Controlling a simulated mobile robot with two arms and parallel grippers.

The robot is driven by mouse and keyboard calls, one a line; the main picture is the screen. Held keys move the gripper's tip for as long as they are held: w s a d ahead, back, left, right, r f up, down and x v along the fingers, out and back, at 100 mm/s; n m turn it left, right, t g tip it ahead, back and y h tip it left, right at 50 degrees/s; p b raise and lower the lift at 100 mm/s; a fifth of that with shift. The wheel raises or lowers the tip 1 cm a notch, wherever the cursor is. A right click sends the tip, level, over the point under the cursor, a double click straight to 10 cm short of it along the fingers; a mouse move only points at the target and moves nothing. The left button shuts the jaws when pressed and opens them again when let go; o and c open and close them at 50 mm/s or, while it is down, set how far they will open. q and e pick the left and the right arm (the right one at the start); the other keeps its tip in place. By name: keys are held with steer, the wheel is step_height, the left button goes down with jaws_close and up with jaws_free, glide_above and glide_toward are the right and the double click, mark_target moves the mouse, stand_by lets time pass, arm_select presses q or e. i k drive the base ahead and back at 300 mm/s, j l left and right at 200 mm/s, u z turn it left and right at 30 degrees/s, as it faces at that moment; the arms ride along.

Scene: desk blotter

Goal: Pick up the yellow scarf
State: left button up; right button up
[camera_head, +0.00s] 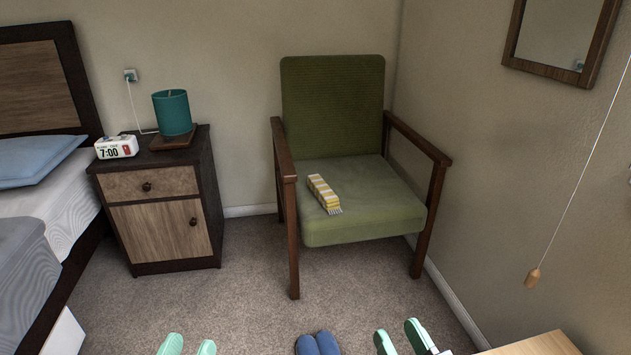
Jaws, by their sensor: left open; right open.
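The yellow scarf (323,192), folded into a narrow strip with pale bands and a fringed near end, lies on the seat of a green armchair (379,195). My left gripper (188,346) shows only its pale green fingertips at the bottom edge, spread apart and empty. My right gripper (401,338) is also at the bottom edge, right of centre, with its fingers apart and empty. Both grippers are well short of the chair and do not touch the scarf.
The chair's wooden armrests (286,150) flank the seat. Blue slippers (318,343) lie on the carpet between my grippers. A nightstand (160,227) and bed (58,205) are at left. A wooden surface (535,346) is at lower right.

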mark_target(329, 200)
steer(key=i+j+z, duration=0.15)
steer(key=i+z, duration=0.2)
steer(key=i+j+z, duration=0.2)
steer(key=z, duration=0.15)
steer(key=i+j+z, duration=0.35)
steer(key=k+l, duration=0.1)
